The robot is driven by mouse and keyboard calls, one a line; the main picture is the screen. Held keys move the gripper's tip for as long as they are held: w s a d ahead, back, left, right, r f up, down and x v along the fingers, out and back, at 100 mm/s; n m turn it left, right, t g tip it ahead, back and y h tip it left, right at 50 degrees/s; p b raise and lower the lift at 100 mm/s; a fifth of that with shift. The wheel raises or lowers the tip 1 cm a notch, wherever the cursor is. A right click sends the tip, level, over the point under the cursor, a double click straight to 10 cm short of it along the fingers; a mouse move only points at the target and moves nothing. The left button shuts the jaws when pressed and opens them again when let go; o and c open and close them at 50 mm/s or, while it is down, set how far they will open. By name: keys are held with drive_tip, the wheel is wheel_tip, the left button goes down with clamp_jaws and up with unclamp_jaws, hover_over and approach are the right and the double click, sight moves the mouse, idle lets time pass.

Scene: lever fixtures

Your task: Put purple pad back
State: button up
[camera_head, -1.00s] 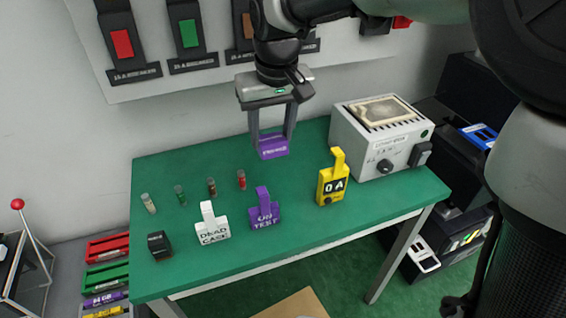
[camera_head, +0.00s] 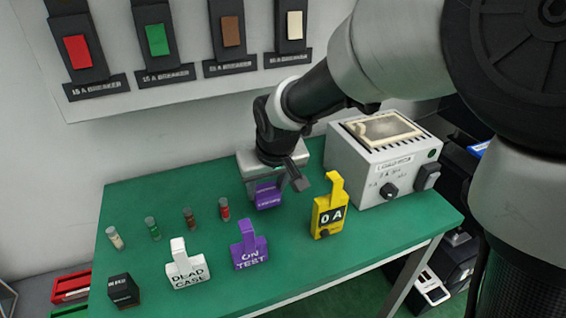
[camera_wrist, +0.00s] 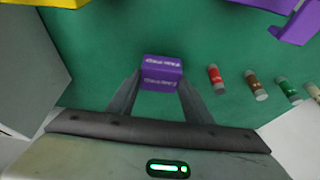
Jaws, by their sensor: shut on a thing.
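The purple pad (camera_head: 267,196) is a small block with white lettering on its faces. My gripper (camera_head: 268,190) is shut on it, with one finger on each side. In the head view the pad is at or just above the green table top, toward the back; I cannot tell whether it touches. The wrist view also shows the pad (camera_wrist: 161,72) between the fingertips of my gripper (camera_wrist: 160,88). A second purple thing, the "ON TEST" tag (camera_head: 249,247), stands upright in front of the pad.
The green table (camera_head: 300,265) also holds a white "DEAD CASE" tag (camera_head: 187,268), a yellow "0 A" meter (camera_head: 328,212), a black block (camera_head: 123,291) and several small vials (camera_head: 224,208). A grey box unit (camera_head: 385,160) stands at right. A breaker panel (camera_head: 190,65) is on the wall.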

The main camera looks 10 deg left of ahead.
drive_tip(key=shift+f, duration=1.15)
drive_tip(key=shift+f, duration=0.15)
drive_tip(key=o, duration=0.9)
drive_tip(key=shift+o, duration=0.2)
drive_tip(key=p+v, duration=0.2)
drive_tip(key=v, duration=1)
drive_tip(key=shift+p, duration=0.3)
